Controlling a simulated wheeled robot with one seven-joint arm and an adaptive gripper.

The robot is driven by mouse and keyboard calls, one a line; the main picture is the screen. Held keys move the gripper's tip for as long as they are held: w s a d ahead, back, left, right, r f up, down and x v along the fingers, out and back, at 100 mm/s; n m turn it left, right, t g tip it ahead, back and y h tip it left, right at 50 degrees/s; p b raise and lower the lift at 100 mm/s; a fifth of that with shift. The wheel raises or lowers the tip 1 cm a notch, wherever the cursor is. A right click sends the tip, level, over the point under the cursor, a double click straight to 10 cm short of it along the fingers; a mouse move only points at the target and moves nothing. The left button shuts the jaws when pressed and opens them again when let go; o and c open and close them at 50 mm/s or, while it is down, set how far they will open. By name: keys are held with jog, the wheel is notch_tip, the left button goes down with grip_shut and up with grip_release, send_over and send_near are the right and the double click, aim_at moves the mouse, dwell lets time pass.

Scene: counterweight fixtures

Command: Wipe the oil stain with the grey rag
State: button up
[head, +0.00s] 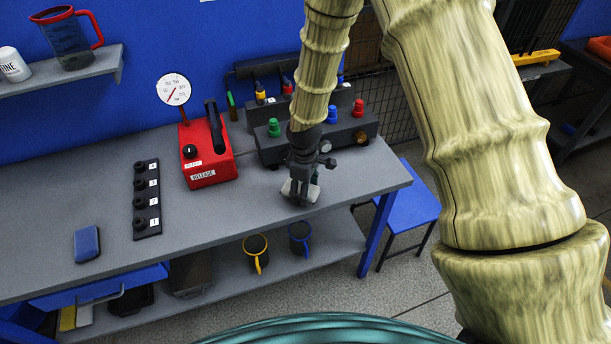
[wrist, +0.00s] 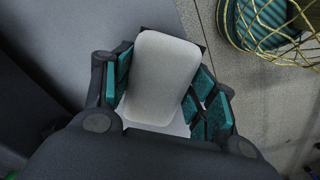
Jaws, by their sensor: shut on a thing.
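My gripper (head: 301,190) points down over the right part of the grey workbench (head: 290,222). It is shut on a pale grey rounded pad, which I take as the grey rag (head: 312,191). In the wrist view the rag (wrist: 163,75) sits between the teal finger pads of my gripper (wrist: 162,95). The rag is close to the bench top, but I cannot tell whether it touches it. I cannot make out the oil stain; the gripper and rag may cover it.
A blue sponge-like block (head: 87,244) lies at the bench's left front. A black strip with knobs (head: 146,200), a red gauge device (head: 206,152) and a dark unit with coloured knobs (head: 320,130) stand on the bench. A blue stool (head: 408,200) is at the right.

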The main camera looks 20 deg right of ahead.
jog(key=r+p, duration=0.2)
jog(key=r, duration=0.1)
jog(key=shift+s+r, duration=0.2)
jog(key=shift+r, duration=0.1)
jog(key=shift+r+p, duration=0.65)
jog(key=shift+r, duration=0.3)
jog(key=shift+w+f, duration=0.1)
jog(key=shift+d, duration=0.1)
